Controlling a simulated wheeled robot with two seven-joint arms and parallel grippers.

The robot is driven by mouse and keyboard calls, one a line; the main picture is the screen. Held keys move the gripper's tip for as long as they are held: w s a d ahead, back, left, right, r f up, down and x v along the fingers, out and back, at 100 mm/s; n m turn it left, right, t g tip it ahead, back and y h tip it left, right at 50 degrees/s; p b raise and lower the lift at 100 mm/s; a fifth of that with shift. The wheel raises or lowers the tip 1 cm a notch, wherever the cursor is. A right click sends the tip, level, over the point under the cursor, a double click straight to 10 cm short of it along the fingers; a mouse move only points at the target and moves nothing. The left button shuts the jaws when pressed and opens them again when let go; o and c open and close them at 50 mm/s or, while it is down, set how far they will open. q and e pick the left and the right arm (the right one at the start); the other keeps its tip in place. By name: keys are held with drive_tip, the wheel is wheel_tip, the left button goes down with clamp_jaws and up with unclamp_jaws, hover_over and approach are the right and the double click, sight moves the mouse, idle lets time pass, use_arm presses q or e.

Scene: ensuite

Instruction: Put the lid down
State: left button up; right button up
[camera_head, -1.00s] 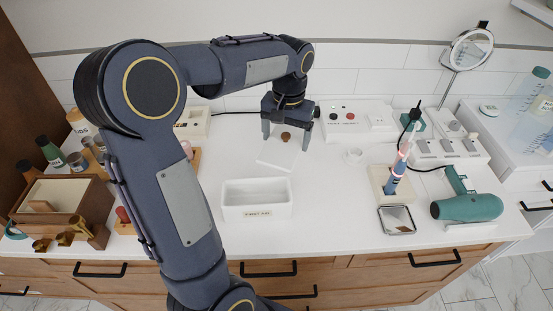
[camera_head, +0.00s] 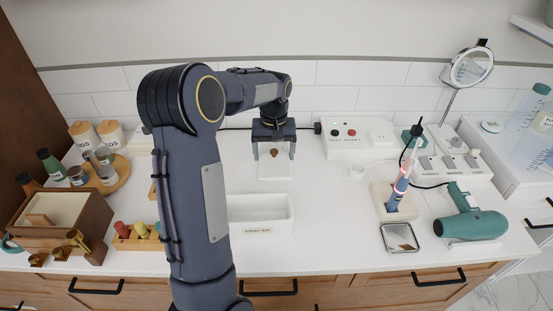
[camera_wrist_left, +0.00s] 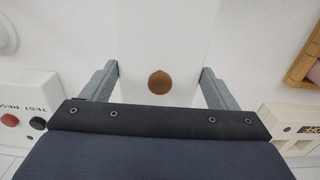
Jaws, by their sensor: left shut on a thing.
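The lid (camera_head: 275,171) is a white plate with a round brown knob, behind the open white first aid box (camera_head: 262,228) in the head view. In the left wrist view the lid (camera_wrist_left: 163,40) runs up the middle, its brown knob below. My left gripper (camera_head: 274,156) points down with one finger at each side edge of the lid, shut on it. The left wrist view shows the gripper (camera_wrist_left: 160,85) too, with the knob between the fingers, untouched. I cannot tell whether the lid touches the counter. My left arm hides the box's left part. My right gripper is not in view.
A white panel with red and black buttons (camera_head: 351,141) stands right of the gripper. A toothbrush stand (camera_head: 393,203), square mirror (camera_head: 399,237) and green hairdryer (camera_head: 472,225) are further right. A wooden box (camera_head: 65,208) and jars stand left. Counter (camera_head: 330,215) right of the first aid box is clear.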

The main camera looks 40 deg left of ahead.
sight(277, 161)
use_arm(q)
drive_tip(key=shift+w+a+f, duration=0.1)
drive_tip(key=shift+w+f, duration=0.55)
drive_tip(key=shift+f, duration=1.7)
drive_tip(key=shift+f, duration=0.2)
drive_tip(key=o, duration=0.9)
drive_tip(key=shift+r, duration=0.15)
